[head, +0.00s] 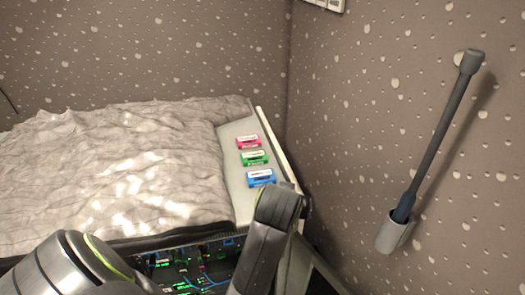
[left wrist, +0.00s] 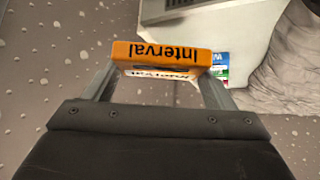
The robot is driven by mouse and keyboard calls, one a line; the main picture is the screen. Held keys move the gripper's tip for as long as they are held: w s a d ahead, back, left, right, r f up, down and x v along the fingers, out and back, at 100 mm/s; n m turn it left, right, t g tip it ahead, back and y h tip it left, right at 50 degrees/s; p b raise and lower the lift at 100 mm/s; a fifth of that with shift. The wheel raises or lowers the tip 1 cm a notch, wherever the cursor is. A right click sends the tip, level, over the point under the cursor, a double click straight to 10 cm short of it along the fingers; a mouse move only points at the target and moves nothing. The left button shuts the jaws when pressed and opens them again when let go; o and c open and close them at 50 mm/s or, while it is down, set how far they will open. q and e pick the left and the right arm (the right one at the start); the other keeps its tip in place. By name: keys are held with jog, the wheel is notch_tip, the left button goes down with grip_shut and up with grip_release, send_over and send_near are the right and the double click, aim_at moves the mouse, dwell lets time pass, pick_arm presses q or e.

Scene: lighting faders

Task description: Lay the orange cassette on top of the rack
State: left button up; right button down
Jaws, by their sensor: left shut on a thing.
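My left gripper (left wrist: 160,78) is shut on the orange cassette (left wrist: 162,53), which is marked "Interval"; one finger shows at each end of it. The cassette and the left fingertips cannot be seen in the head view. The rack (head: 190,268) shows low in the head view, with its front of lights and cables partly behind my arm. Its top has a pale bare strip (head: 233,200) at the right, beside a grey rumpled cloth. Pink (head: 248,142), green (head: 254,158) and blue (head: 261,178) cassettes lie in a row on that strip. My right gripper is not in view.
The grey cloth (head: 110,170) covers most of the top surface. A microphone-like rod (head: 440,135) stands in a grey wall holder (head: 394,235) at the right. Speckled walls close off the back and right. The pale strip is free nearer the front, left of my arm.

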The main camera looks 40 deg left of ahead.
pick_arm(q)
jog(key=w+a+r+n+g+y+p, duration=0.2)
jog(key=w+a+r+n+y+p, duration=0.1)
jog(key=a+r+n+y+p, duration=0.25)
jog(key=shift+g+h, duration=0.3)
jog(key=shift+h, duration=0.65)
jog(key=f, duration=0.2)
jog(key=a+f, duration=0.1)
jog(key=f, duration=0.4)
jog(key=shift+w+a, duration=0.15)
jog(key=shift+a, duration=0.25)
jog(key=shift+f, duration=0.3)
notch_tip(320, 180, down, 3)
jog(key=shift+f+p, duration=0.1)
jog(key=shift+p, duration=0.5)
jog(key=shift+f, duration=0.4)
jog(key=o, duration=1)
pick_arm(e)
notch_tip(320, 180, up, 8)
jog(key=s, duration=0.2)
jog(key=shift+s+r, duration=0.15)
